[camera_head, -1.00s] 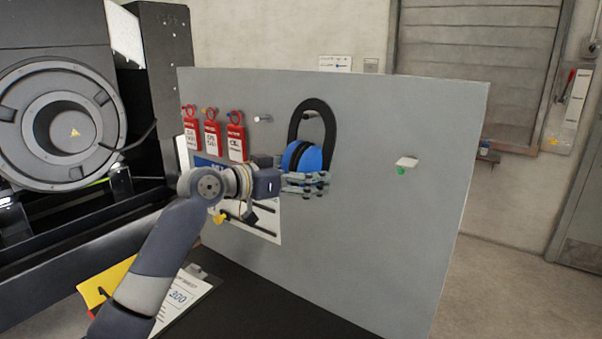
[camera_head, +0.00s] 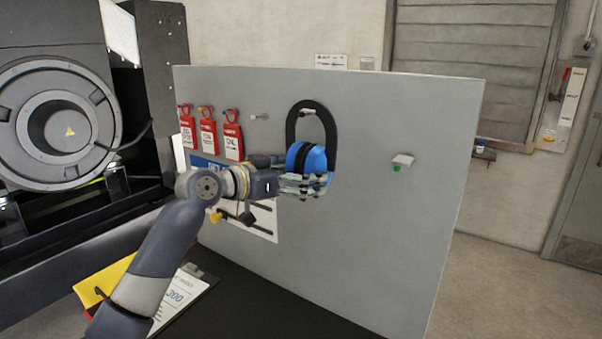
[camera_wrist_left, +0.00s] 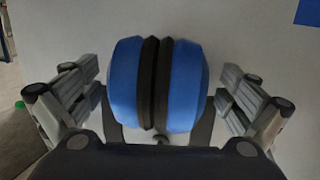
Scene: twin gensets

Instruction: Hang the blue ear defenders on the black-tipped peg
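The blue ear defenders (camera_head: 306,158), with a black headband, are upright against the grey board, cups down. The band's top arch is over a peg (camera_head: 308,112) that sticks out just under it; whether the band rests on it is hard to tell, and I cannot make out the tip colour. My left gripper (camera_head: 308,184) is at the cups' lower part. In the left wrist view the blue cups (camera_wrist_left: 187,85) sit between the fingers, with a gap on each side, so the gripper looks open. My right gripper is out of view.
A clipboard (camera_head: 180,300) lies on the dark table below. The board's lower right is clear.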

